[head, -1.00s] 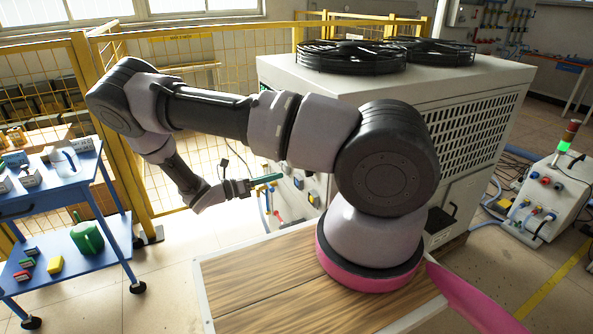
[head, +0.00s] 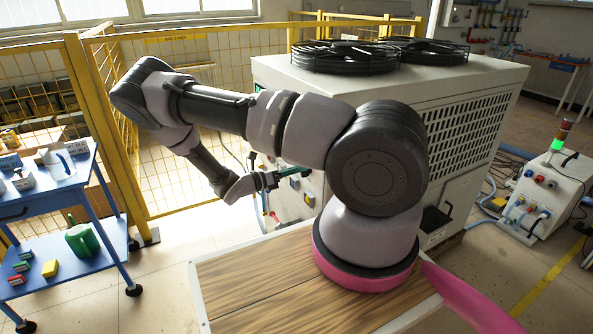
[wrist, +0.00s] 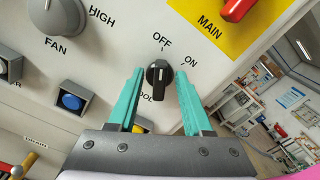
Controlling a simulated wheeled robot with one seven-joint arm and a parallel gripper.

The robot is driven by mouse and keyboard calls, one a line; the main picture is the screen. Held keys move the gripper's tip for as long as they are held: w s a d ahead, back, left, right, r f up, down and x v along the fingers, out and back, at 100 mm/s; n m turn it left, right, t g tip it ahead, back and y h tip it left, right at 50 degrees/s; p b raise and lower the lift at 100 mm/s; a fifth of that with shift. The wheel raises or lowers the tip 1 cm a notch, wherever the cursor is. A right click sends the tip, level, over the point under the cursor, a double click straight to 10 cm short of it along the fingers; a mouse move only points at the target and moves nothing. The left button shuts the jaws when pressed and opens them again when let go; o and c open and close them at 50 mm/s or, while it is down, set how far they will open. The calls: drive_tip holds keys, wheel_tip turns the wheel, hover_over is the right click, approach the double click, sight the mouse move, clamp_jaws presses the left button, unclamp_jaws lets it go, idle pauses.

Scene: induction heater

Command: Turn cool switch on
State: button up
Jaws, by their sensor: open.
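The cool switch (wrist: 158,80) is a black rotary knob on the cream panel in the wrist view. Its bar handle stands roughly upright under the OFF label, with the ON label to the upper right. The label below it is partly hidden, showing only "OOL". My gripper (wrist: 159,74) is open, with one teal finger on each side of the knob. Small gaps show between the fingers and the knob. In the head view my gripper (head: 290,173) is at the cooler unit's front panel, and the arm hides part of that panel.
In the wrist view a grey FAN knob (wrist: 55,12) is upper left, a blue button (wrist: 71,101) lower left, and a red MAIN switch (wrist: 238,9) upper right. A blue cart (head: 60,200), yellow fence (head: 103,150) and cooler unit (head: 470,75) surround my arm.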

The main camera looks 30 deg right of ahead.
clamp_jaws()
drive_tip(key=shift+m, duration=0.4)
drive_tip(key=m, duration=1)
drive_tip(key=shift+s+m, duration=0.4)
drive_tip(key=shift+m, duration=0.3)
unclamp_jaws()
